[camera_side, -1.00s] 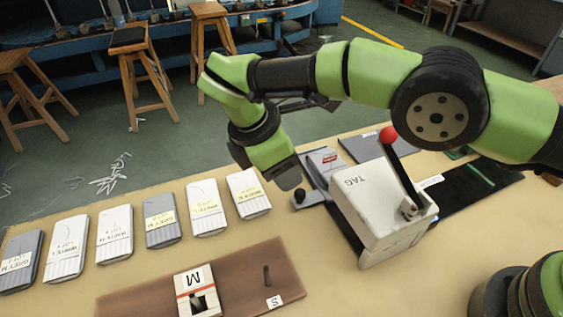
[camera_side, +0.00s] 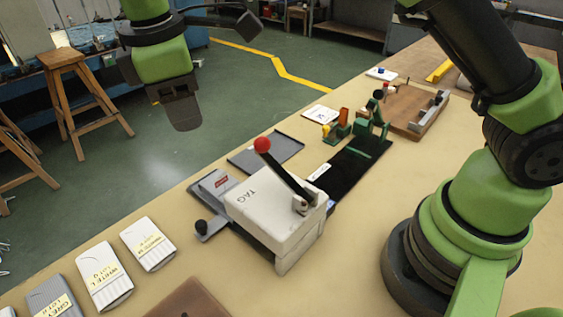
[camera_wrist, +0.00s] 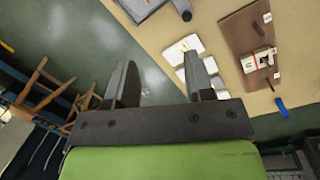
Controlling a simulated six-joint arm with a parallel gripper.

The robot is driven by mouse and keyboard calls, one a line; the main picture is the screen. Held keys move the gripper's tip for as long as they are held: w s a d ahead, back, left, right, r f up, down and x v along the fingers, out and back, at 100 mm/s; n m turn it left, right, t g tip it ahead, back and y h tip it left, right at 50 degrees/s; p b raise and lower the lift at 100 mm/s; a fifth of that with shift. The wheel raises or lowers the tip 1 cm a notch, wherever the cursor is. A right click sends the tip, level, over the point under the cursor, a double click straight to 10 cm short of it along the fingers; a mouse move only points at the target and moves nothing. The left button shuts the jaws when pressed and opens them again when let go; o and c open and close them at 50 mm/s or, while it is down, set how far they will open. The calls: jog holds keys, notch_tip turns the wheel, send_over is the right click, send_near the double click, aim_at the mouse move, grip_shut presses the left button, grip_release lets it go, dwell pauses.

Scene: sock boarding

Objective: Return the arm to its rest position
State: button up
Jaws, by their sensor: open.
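My green arm is raised at the top of the side view, with my gripper (camera_side: 182,112) high and apart from everything, pointing down beyond the table's far edge in the picture. In the wrist view my gripper (camera_wrist: 160,75) has its two dark fingers spread apart with nothing between them. Floor and the table's edge show past the fingers. My middle links are partly cut off by the top of the side view.
A white TAG press (camera_side: 275,215) with a red-knobbed lever stands on the table (camera_side: 370,235). Labelled sock packs (camera_side: 103,276) lie at lower left. A grey tray (camera_side: 266,152), small green fixture (camera_side: 365,135) and brown board (camera_side: 408,106) stand farther along. A stool (camera_side: 75,85) is on the floor.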

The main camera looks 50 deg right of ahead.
jog(key=s+d+r+m+t+y, duration=0.3)
jog(key=s+d+r+m, duration=0.5)
jog(key=s+d+r, duration=0.15)
jog(key=s+d+f+m+t, duration=0.1)
jog(key=s+d+m+t, duration=0.2)
jog(key=s+d+m, duration=0.2)
jog(key=s+m, duration=0.3)
jog(key=s, duration=0.3)
jog(key=shift+s+f+m+t+y, duration=0.15)
jog(key=shift+s+m+t+y, duration=0.15)
jog(key=shift+s+m, duration=0.1)
